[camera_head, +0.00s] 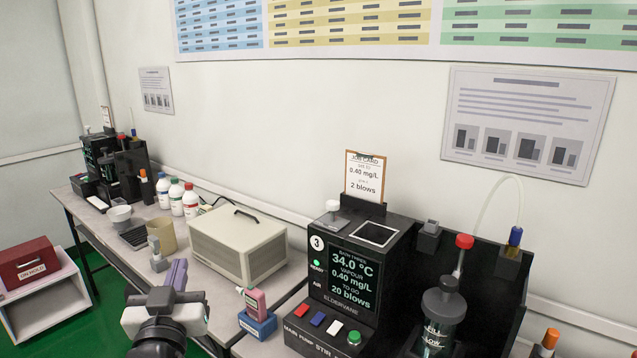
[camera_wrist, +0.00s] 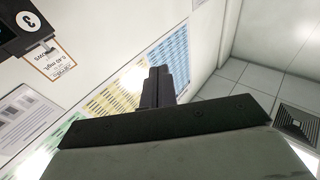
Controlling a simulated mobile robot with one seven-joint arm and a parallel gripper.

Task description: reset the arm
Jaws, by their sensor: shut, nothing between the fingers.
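My gripper (camera_wrist: 158,72) shows in the wrist view as dark fingers closed together, with nothing between them. It is raised in free air, apart from the bench items. A pink handheld tester (camera_head: 255,300) stands in a blue base (camera_head: 257,324) just right of my arm.
A black bath unit (camera_head: 352,262) with a lit display stands centre right, beside a stirrer vessel (camera_head: 440,315) and tubing. A beige box (camera_head: 238,245), a tan cup (camera_head: 161,236) and several bottles (camera_head: 191,199) line the bench.

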